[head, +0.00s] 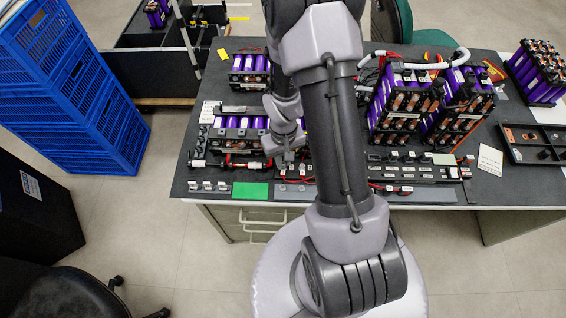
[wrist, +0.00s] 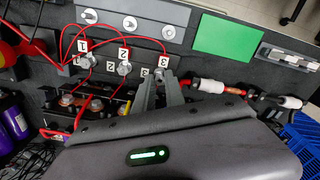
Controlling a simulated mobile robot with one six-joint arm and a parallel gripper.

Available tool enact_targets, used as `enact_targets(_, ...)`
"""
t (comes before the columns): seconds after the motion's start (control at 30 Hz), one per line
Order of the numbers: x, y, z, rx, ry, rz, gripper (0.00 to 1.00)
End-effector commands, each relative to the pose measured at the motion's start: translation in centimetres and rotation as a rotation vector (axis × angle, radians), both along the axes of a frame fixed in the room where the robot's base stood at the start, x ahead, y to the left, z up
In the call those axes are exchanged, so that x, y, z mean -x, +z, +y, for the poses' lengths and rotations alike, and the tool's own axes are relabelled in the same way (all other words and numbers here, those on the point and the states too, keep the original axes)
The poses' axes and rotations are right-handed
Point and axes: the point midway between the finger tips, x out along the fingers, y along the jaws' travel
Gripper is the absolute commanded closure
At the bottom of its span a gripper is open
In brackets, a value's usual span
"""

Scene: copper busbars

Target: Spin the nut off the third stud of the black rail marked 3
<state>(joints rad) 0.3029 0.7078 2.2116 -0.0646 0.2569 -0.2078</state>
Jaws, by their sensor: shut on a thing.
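In the wrist view a row of studs with nuts runs across a dark rail, beside white tags reading 1, 2 and 3. The stud and nut (wrist: 159,75) by the tags marked 3 (wrist: 163,60) stand at the right end of that row. My gripper (wrist: 160,82) has its two grey fingers around this nut and is shut on it; the fingers hide part of it. The nut by the tag 2 (wrist: 123,68) and the nut by the tag 1 (wrist: 87,62) stand to its left. In the head view my gripper (head: 289,160) is small above the bench's front part.
Red wires (wrist: 62,38) loop close to the studs. A green card (wrist: 228,38) lies nearby. Purple battery packs (head: 238,128) stand left of my arm, and taller packs (head: 402,105) stand right. Blue crates (head: 65,80) are stacked left of the bench.

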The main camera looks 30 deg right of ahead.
Motion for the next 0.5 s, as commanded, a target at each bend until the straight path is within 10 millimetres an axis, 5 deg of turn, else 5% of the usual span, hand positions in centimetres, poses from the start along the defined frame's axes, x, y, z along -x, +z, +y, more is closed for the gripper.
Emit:
enact_targets(0.07, -0.02, -0.01, 0.00, 0.000, -0.001, 0.000, 1.00)
enact_targets(0.1, -0.02, -0.01, 0.00, 0.000, -0.002, 0.000, 0.83)
enact_targets(0.13, -0.02, -0.02, 0.00, 0.000, -0.002, 0.000, 0.78)
enact_targets(0.5, -0.03, -0.38, -0.01, 0.000, -0.119, -0.001, 0.78)
